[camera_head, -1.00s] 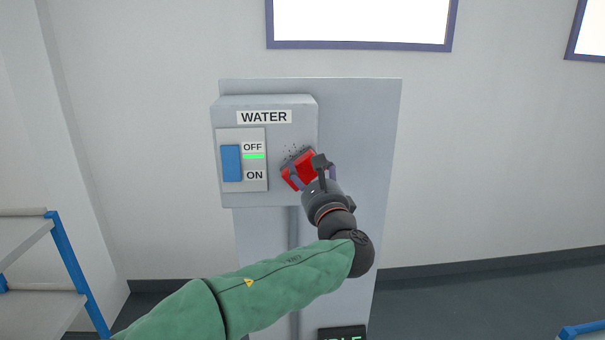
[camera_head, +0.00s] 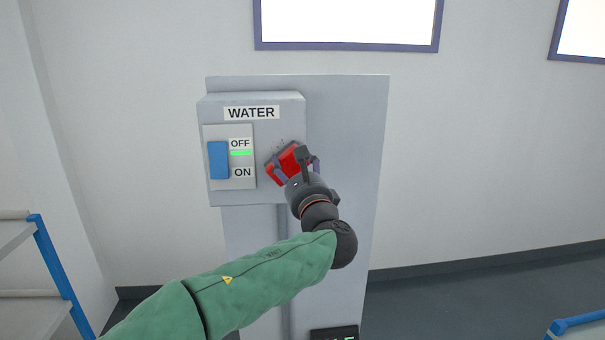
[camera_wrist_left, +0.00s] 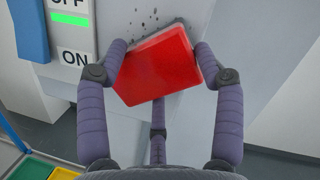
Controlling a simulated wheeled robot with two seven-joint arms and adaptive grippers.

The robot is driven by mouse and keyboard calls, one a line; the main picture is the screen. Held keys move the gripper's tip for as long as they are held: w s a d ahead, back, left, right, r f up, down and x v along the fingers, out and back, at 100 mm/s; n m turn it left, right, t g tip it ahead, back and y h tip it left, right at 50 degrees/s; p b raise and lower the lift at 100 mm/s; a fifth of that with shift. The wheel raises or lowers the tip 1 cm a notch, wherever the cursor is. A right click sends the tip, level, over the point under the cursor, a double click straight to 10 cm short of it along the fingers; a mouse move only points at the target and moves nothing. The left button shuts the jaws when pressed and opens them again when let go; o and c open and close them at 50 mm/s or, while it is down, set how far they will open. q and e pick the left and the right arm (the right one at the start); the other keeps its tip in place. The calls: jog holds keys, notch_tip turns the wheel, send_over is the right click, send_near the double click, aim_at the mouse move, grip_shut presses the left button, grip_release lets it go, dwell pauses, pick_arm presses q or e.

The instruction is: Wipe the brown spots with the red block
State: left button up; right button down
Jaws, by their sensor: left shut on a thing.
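My left gripper (camera_head: 291,164) is shut on the red block (camera_head: 285,168) and holds it tilted at the front of the grey WATER box (camera_head: 226,198). The left wrist view also shows the red block (camera_wrist_left: 158,66) between the gripper's fingers (camera_wrist_left: 160,70). Small dark spots (camera_wrist_left: 146,20) show on the grey panel just above the block's upper edge. I cannot make out their colour clearly. The block hides the panel behind it, and I cannot tell whether it touches the panel. My right gripper is out of view.
Left of the spots is a switch plate with a blue rocker (camera_head: 218,160), OFF and ON labels and a green light (camera_head: 241,153). A blue-and-white shelf (camera_head: 50,262) stands at the left. A dark display (camera_head: 334,333) is at the bottom.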

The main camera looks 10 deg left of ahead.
aim_at(308, 164)
pick_arm(q)
jog(key=shift+s+a+r+b, duration=0.2)
jog(key=shift+a+b, duration=0.1)
jog(key=shift+a, duration=0.25)
jog(key=shift+s+a+r+b, duration=0.1)
jog(key=shift+a+r+b, duration=0.2)
jog(key=shift+a, duration=0.3)
jog(key=shift+s+a+r+b, duration=0.15)
jog(key=shift+a+b, duration=0.15)
jog(key=shift+a, duration=0.25)
jog(key=shift+w+d+r, duration=0.1)
jog(key=shift+d+r, duration=0.05)
jog(key=shift+d, duration=0.2)
jog(key=shift+w+d, duration=0.2)
jog(key=shift+d, duration=0.5)
jog(key=shift+w+d+f+p, duration=0.15)
jog(key=shift+d, duration=0.25)
jog(key=shift+w+d+f+p, duration=0.1)
jog(key=shift+d+f+p, duration=0.05)
jog(key=shift+d, duration=0.25)
jog(key=d, duration=0.2)
jog(key=shift+w+d+f, duration=0.15)
jog(key=shift+w+d, duration=0.2)
jog(key=shift+w, duration=0.05)
